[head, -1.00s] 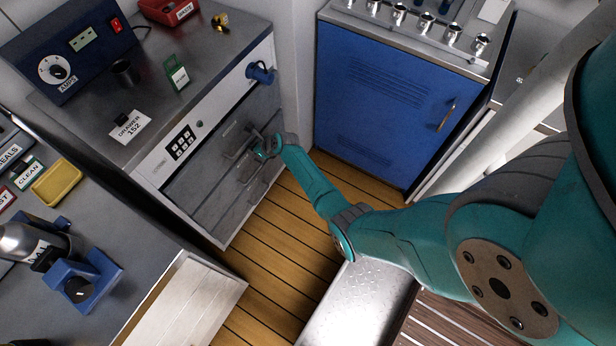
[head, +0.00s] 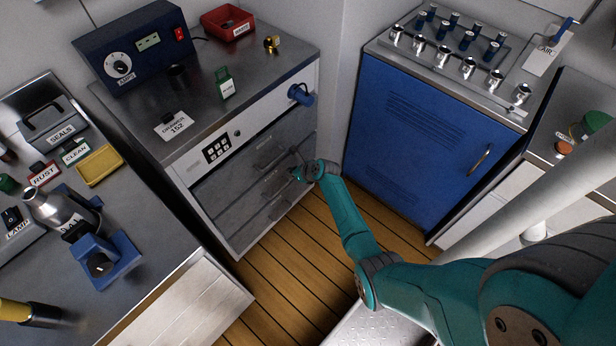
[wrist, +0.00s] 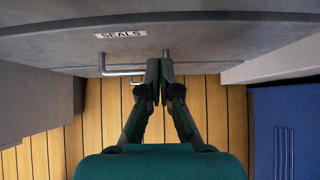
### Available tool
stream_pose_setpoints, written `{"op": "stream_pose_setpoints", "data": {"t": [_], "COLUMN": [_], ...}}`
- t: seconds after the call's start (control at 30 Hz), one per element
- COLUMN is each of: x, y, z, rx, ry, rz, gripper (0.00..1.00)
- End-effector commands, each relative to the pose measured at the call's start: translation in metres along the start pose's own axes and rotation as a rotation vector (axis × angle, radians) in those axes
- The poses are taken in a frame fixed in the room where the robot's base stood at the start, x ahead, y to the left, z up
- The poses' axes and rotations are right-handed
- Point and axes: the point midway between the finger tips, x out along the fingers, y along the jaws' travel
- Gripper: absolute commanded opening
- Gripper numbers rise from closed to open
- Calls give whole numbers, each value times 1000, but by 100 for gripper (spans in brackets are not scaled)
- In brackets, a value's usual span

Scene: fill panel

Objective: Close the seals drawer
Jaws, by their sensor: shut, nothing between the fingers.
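The seals drawer (wrist: 70,47) shows in the wrist view as a grey front with a white SEALS label (wrist: 121,34) and a metal bar handle (wrist: 124,71). In the head view it appears to be among the grey drawer fronts of the middle cabinet, partly behind my gripper (head: 295,173). I cannot tell how far it stands out. In the wrist view my gripper (wrist: 159,66) is shut and empty, its tips at the handle's right end. They hide part of the bar; whether they touch it or the front is unclear.
A blue cabinet (head: 410,140) stands to the right of the drawers. Bare plank floor (head: 290,270) lies below the drawers. Another handle shows below the seals handle.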

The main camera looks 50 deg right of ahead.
Motion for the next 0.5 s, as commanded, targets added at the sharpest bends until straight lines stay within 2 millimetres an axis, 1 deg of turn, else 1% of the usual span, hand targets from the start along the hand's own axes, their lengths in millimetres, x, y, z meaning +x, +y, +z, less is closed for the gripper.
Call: {"op": "stream_pose_setpoints", "data": {"t": [0.4,0.5], "x": [-60,-72], "y": [0,0], "z": [-1,0], "rx": [0,1], "ry": [0,-1], "rz": [-3,-3], "gripper": [0,0]}}
